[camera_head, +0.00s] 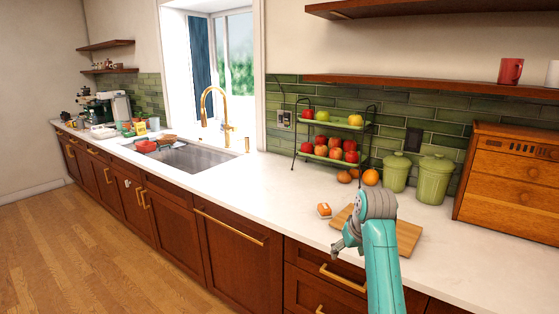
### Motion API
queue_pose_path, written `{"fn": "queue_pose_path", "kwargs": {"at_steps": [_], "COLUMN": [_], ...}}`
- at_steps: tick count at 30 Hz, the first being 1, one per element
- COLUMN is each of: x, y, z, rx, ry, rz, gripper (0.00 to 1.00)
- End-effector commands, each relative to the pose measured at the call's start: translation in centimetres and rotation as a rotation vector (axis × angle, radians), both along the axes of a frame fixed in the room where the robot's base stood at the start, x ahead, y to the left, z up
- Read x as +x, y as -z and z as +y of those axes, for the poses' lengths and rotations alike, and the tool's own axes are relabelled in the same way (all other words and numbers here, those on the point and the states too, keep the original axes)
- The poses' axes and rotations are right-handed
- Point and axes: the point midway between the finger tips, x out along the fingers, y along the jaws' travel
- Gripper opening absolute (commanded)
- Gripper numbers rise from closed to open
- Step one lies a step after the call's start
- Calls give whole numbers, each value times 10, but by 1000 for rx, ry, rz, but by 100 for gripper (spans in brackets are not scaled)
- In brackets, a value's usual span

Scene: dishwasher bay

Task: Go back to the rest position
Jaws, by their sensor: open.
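My gripper (338,246) is at the end of my teal arm at the lower right of the head view. It is open and looks empty. It is over the front edge of the white counter, beside the left side of a wooden cutting board (408,236). My arm and grey wrist hide much of the board. The dishwasher-like wooden front panel (235,255) with a long brass handle is closed.
The white counter (240,195) runs along the wall. A small orange-and-white item (324,210) lies near my gripper. Behind stand a two-tier fruit rack (340,130), green canisters (434,180) and a wooden box (510,185). The sink (195,160) is farther left. The floor (90,250) is clear.

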Motion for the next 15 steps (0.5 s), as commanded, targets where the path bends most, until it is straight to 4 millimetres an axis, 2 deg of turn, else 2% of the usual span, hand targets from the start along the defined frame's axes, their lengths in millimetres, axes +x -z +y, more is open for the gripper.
{"fn": "queue_pose_path", "kwargs": {"at_steps": [8,15], "x": [-14,-46], "y": [60,141], "z": [1,3], "rx": [4,10], "ry": [15,36], "rz": [-43,-114], "gripper": [72,72]}}
